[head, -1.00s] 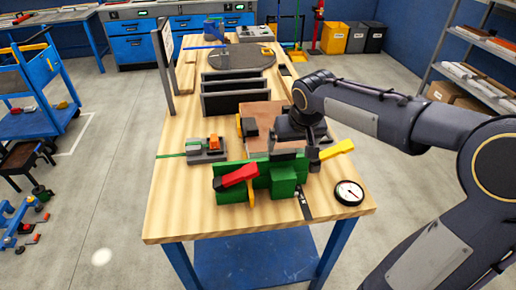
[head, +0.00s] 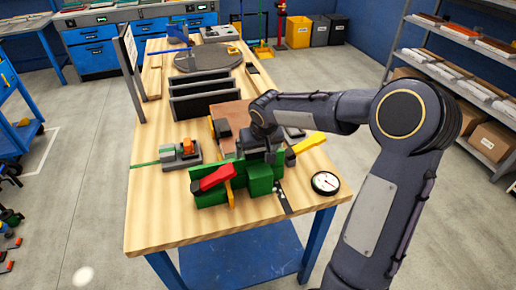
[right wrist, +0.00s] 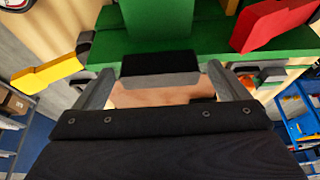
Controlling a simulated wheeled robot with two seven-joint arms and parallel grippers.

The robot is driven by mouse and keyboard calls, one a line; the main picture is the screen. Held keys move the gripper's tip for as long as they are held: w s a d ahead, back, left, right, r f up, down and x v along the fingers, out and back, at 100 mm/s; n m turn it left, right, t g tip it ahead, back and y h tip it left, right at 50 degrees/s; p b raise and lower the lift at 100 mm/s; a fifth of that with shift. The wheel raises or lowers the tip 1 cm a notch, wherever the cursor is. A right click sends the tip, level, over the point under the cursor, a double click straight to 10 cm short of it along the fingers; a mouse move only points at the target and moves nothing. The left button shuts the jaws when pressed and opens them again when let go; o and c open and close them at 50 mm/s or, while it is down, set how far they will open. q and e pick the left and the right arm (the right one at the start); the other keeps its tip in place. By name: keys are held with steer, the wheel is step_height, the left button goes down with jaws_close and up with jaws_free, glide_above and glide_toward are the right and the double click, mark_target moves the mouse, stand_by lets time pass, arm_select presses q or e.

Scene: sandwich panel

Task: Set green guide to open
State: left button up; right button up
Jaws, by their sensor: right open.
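The green guide (head: 260,181) is a green block fixture at the near end of the wooden table. A red handle (head: 216,178) lies across its left part, and a yellow handle (head: 308,143) sticks out at its right. In the right wrist view the green body (right wrist: 155,28) fills the top, with a black block (right wrist: 160,64) on its near face. My right gripper (right wrist: 161,74) is open, with one finger on each side of the black block; I cannot tell whether they touch it. In the head view my right gripper (head: 266,153) is just behind the green guide, its fingertips hidden. My left gripper is not in view.
A round dial gauge (head: 325,183) lies at the right table corner. A grey fixture with an orange part (head: 183,152) sits left of the guide. Black upright plates (head: 204,97) and a round dark disc (head: 208,62) stand farther back. The front left tabletop is clear.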

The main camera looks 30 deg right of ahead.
steer(key=shift+c, duration=0.4)
steer(key=c, duration=1.3)
steer(key=shift+s+f, duration=0.1)
steer(key=shift+s, duration=0.1)
steer(key=s+a+b, duration=0.1)
steer(key=s+b, duration=0.2)
steer(key=s, duration=0.4)
steer(key=shift+a, duration=0.4)
steer(key=o, duration=1.4)
